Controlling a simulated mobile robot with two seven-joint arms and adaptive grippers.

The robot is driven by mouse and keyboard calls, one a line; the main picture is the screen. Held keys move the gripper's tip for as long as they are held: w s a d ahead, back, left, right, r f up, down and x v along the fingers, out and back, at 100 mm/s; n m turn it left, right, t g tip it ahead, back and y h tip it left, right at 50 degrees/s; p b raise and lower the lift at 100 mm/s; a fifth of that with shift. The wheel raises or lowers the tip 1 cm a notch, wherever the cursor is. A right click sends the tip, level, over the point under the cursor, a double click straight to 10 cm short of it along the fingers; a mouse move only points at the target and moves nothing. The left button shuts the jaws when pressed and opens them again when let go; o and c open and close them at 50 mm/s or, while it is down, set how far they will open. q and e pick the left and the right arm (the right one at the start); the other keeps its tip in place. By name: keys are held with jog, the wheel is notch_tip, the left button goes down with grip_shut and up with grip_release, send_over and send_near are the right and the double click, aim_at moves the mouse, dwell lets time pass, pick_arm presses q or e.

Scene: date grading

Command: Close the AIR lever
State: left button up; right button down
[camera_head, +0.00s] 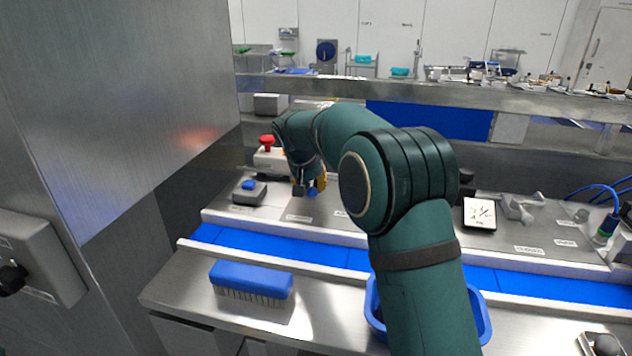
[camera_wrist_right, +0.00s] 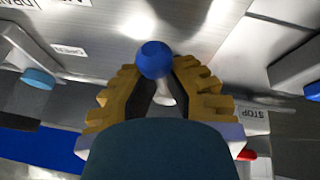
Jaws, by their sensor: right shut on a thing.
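My right gripper (camera_head: 310,186) is low over the steel machine top in the head view, its arm reaching in from the right. It is shut on a lever with a blue ball knob (camera_head: 312,192). In the wrist view the knob (camera_wrist_right: 153,60) stands just beyond the yellow fingers of the right gripper (camera_wrist_right: 160,92), and the pale stem (camera_wrist_right: 166,94) lies between them. The lever's base is hidden, and I cannot read an AIR label on it. An OPEN label (camera_wrist_right: 68,50) is on the steel nearby. My left gripper is out of view.
A red stop button (camera_head: 267,142) and a grey box with a blue button (camera_head: 249,191) stand left of the gripper. A blue belt (camera_head: 290,244) runs in front. A blue brush (camera_head: 250,280) and a blue bin (camera_head: 483,318) are nearer. A steel cabinet fills the left.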

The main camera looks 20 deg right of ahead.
jog(key=shift+a+f+m+g+h+p, duration=0.3)
jog(key=shift+a+m+g+p, duration=0.3)
jog(key=shift+m, duration=0.7)
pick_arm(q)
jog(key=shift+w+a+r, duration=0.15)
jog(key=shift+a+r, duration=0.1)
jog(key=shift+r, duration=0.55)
pick_arm(e)
jog(key=shift+w+a, duration=0.1)
jog(key=shift+a, duration=0.05)
jog(key=shift+a+f, duration=0.1)
jog(key=c, duration=1.1)
grip_release()
jog(key=o, duration=0.4)
jog(key=shift+a+r, duration=0.15)
jog(key=shift+r, duration=0.1)
jog(key=shift+c, duration=0.2)
jog(key=shift+s+r, duration=0.1)
jog(key=shift+s, duration=0.1)
jog(key=shift+w+d, duration=0.2)
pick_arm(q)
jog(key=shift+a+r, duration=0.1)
pick_arm(e)
jog(key=v, duration=1.2)
jog(key=shift+a, duration=0.15)
jog(key=shift+s, duration=0.15)
